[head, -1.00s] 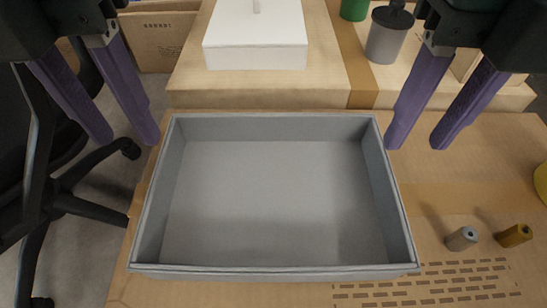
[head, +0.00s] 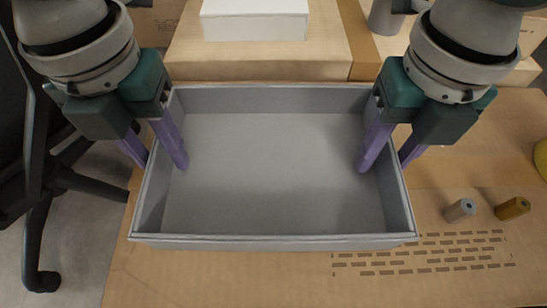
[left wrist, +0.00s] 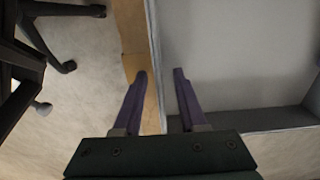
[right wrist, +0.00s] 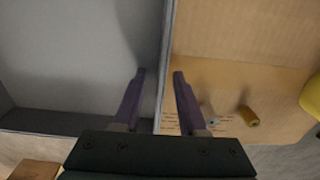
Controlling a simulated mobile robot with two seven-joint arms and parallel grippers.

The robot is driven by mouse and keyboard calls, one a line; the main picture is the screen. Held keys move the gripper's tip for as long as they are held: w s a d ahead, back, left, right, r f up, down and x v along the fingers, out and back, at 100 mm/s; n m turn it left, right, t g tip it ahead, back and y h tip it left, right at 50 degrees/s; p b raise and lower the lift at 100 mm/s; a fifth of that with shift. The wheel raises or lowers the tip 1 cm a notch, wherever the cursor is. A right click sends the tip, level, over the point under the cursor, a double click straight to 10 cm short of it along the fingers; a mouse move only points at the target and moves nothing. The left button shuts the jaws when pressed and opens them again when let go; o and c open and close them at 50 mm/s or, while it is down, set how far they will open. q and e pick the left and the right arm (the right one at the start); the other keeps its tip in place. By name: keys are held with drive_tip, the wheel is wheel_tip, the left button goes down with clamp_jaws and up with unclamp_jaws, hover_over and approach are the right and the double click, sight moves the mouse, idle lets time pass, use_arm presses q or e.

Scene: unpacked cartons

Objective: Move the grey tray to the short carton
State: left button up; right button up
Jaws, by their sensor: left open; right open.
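The grey tray (head: 270,242) is an open, empty rectangular box on a cardboard carton (head: 220,280) in the middle of the head view. My left gripper (head: 158,168) is open with its purple fingers on either side of the tray's left wall, one inside and one outside. The left wrist view shows the wall of the tray (left wrist: 156,60) between the fingers. My right gripper (head: 388,168) is open and straddles the right wall likewise; the right wrist view shows that wall (right wrist: 165,70) between its fingers. Which carton is the short one I cannot tell for certain.
Behind the tray a raised carton (head: 260,64) bears a white box (head: 255,22) and a grey canister (head: 385,18). A grey-blue piece (head: 460,209) and a brown piece (head: 513,208) lie right of the tray. A black chair (head: 45,180) stands at the left.

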use_arm(q)
clamp_jaws()
use_arm(e)
clamp_jaws()
idle(1.2)
